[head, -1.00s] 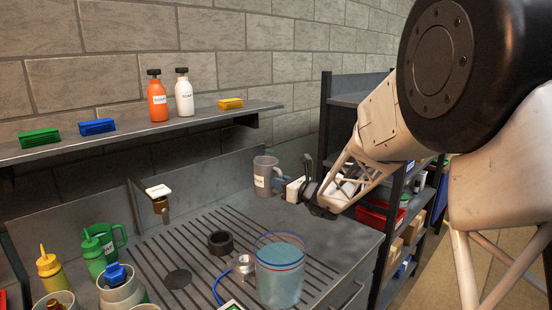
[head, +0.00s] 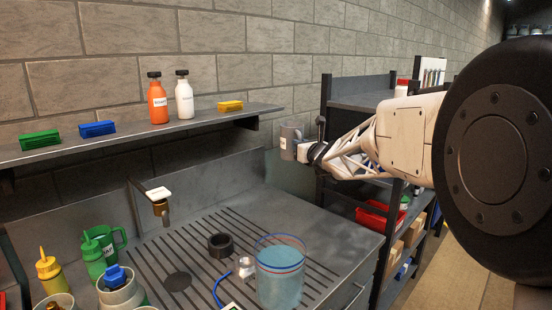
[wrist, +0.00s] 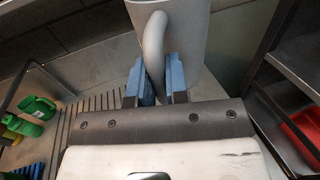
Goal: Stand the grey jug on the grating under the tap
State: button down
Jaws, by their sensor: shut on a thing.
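The grey jug (head: 290,139) is in the air at the right back of the counter, upright, at about the height of the shelf. My gripper (head: 305,152) is shut on its handle. In the wrist view the two blue fingers (wrist: 159,82) press on both sides of the jug's curved handle (wrist: 154,45), and the jug's body (wrist: 185,30) fills the top. The grating (head: 205,262) is the slotted part of the counter at left and front. The tap (head: 160,205) stands at its back left, away from the jug.
A black ring (head: 221,244), a clear container of bluish liquid (head: 280,278) and a small white-capped thing (head: 245,266) with a blue cord stand on the grating. A green jug (head: 105,240) is left of the tap. The wall shelf (head: 200,122) holds bottles and sponges.

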jog(key=s+d+r+m+t+h, duration=0.2)
jog(key=d+r+m+h, duration=0.3)
jog(key=r, duration=0.9)
jog(key=shift+s+d+m+h, duration=0.3)
jog(key=shift+d+h, duration=1.4)
jog(key=shift+d, duration=0.9)
jog(key=shift+r, duration=0.1)
dwell(1.6)
jog(key=shift+d, duration=0.15)
dwell(0.8)
